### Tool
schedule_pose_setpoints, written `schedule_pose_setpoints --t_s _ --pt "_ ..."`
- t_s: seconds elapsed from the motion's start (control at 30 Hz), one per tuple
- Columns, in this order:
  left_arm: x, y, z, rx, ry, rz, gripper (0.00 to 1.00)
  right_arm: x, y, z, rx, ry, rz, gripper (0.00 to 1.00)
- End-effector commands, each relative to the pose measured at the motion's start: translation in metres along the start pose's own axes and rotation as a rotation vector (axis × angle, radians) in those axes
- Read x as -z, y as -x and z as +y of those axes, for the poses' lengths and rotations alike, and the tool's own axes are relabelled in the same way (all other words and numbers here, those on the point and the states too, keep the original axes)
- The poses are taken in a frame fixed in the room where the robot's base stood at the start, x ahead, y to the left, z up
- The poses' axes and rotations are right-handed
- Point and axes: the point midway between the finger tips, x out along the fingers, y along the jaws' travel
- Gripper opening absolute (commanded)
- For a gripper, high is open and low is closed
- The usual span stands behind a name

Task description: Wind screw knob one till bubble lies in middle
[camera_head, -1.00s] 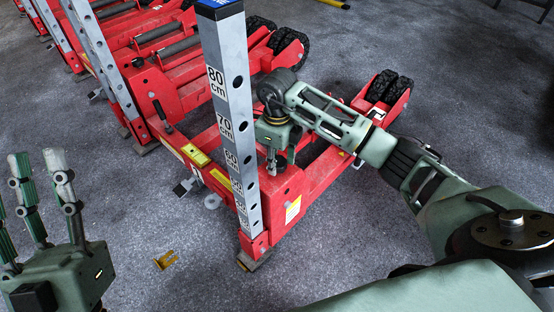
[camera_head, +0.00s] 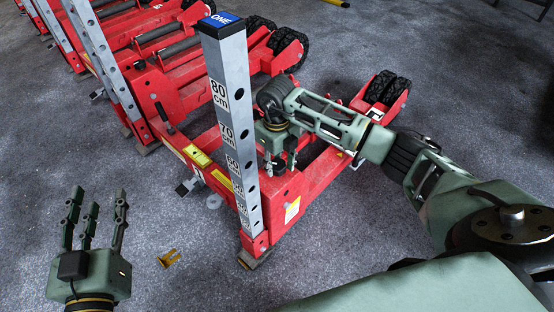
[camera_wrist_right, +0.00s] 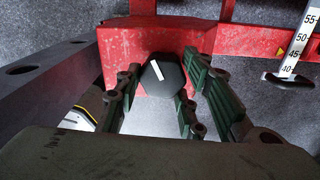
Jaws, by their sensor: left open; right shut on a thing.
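Screw knob one (camera_wrist_right: 162,78), dark and faceted with a white mark, is between the fingers of my right gripper (camera_wrist_right: 160,95) in the right wrist view. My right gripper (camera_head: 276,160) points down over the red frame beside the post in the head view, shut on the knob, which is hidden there. A yellow level (camera_head: 197,156) sits on the red frame left of the post. Its bubble is too small to make out. The upright grey post (camera_head: 235,110) has a blue cap marked ONE (camera_head: 220,20). My left gripper (camera_head: 95,208) is open and empty at lower left.
The red trolley jack (camera_head: 325,170) has black wheels (camera_head: 388,88) at its far right end. More red jacks (camera_head: 150,50) stand in a row at upper left.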

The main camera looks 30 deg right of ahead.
Motion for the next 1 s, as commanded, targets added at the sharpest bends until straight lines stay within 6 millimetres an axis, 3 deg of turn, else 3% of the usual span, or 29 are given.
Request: schedule_pose_setpoints --t_s 0.37,0.4,0.57,0.87,1.0 --pt "-0.007 0.001 -0.001 0.002 -0.001 -0.033 0.40 0.001 -0.002 0.006 -0.010 -0.006 0.004 0.10" --pt "-0.007 0.001 -0.001 0.002 -0.001 -0.033 0.40 0.001 -0.002 0.006 -0.010 -0.006 0.004 0.39" --pt "-0.007 0.001 -0.001 0.002 -0.001 -0.032 0.40 0.001 -0.002 0.005 -0.008 -0.007 0.004 0.52" --pt "-0.006 0.001 -0.001 0.002 -0.001 -0.030 0.40 0.000 0.000 0.002 -0.004 -0.010 0.001 0.52" --pt "-0.006 0.001 -0.001 0.002 -0.001 -0.030 0.40 -0.001 0.012 0.002 -0.004 -0.010 -0.001 0.52"
